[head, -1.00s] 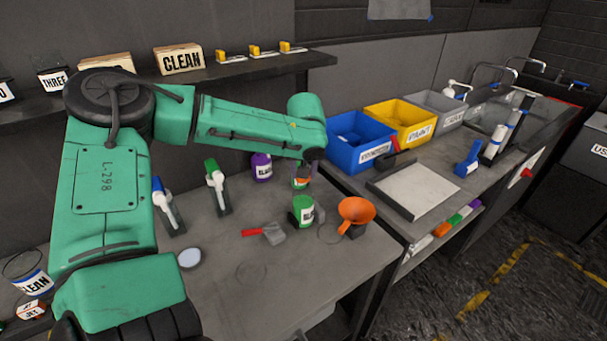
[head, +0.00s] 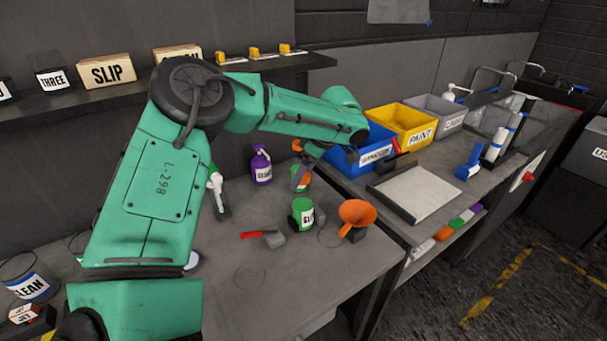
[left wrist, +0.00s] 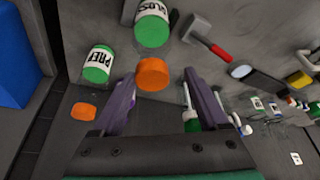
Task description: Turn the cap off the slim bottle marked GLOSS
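The GLOSS bottle (head: 302,214) stands upright on the bench, with a green lower part, a white label and a clear upper part; its label also shows in the left wrist view (left wrist: 152,12). Its orange cap (left wrist: 152,74) is on top. My left gripper (left wrist: 160,73) is open, with its purple fingers on either side of the cap and a visible gap at the right finger. My right gripper is not in view.
A similar PREP bottle (left wrist: 97,63) with an orange cap (left wrist: 83,111) stands close by, behind GLOSS in the head view. A purple bottle (head: 261,167) stands behind.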

